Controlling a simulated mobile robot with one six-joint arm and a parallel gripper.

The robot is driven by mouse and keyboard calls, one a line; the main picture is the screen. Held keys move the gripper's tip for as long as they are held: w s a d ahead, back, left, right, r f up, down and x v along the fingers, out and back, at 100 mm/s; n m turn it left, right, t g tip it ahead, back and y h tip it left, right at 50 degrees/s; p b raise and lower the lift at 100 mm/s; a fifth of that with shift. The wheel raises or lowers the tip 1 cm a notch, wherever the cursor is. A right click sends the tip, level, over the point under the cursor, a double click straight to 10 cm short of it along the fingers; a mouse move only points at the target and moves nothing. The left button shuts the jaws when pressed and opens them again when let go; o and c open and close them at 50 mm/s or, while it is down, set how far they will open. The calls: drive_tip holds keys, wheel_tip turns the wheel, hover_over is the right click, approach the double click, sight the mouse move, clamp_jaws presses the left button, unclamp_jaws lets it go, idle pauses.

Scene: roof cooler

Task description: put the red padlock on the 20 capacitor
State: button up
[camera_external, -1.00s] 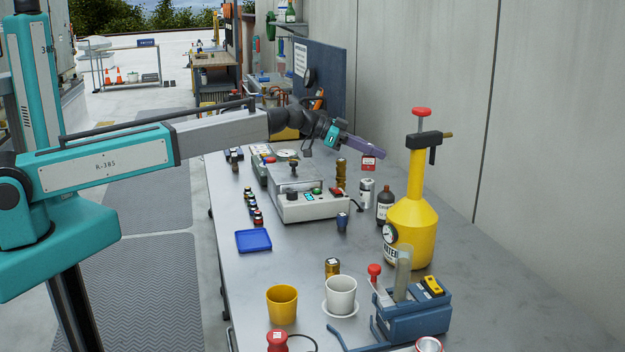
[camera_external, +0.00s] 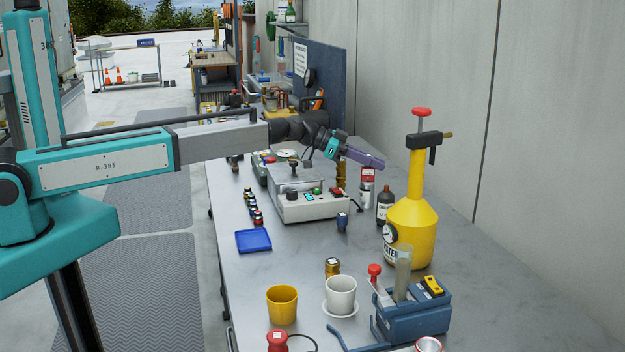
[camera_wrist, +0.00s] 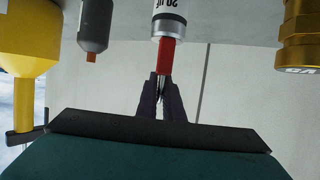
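The red padlock (camera_external: 368,173) stands upright over the silver and white 20 capacitor (camera_external: 366,195) in the external view. In the wrist view, which is upside down, the padlock's red body (camera_wrist: 168,54) meets the metal end of the capacitor (camera_wrist: 168,22), whose label reads 20 UF. They look in contact there. My gripper (camera_wrist: 162,84) has its dark fingers close together around the padlock's thin silver shackle. It also shows in the external view (camera_external: 380,163), just above the padlock. Its fingers look shut on the shackle.
A dark bottle (camera_external: 385,206) and a yellow pump sprayer (camera_external: 412,228) stand right of the capacitor. A brass cylinder (camera_wrist: 298,38) stands on its other side. The hot-plate device (camera_external: 310,206) is to the left.

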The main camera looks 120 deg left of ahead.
drive_tip(key=o, duration=0.3)
drive_tip(key=shift+r, duration=0.2)
drive_tip(key=b+v, duration=0.3)
drive_tip(key=v, duration=0.9)
drive_tip(key=shift+w+d, duration=0.1)
idle(0.7)
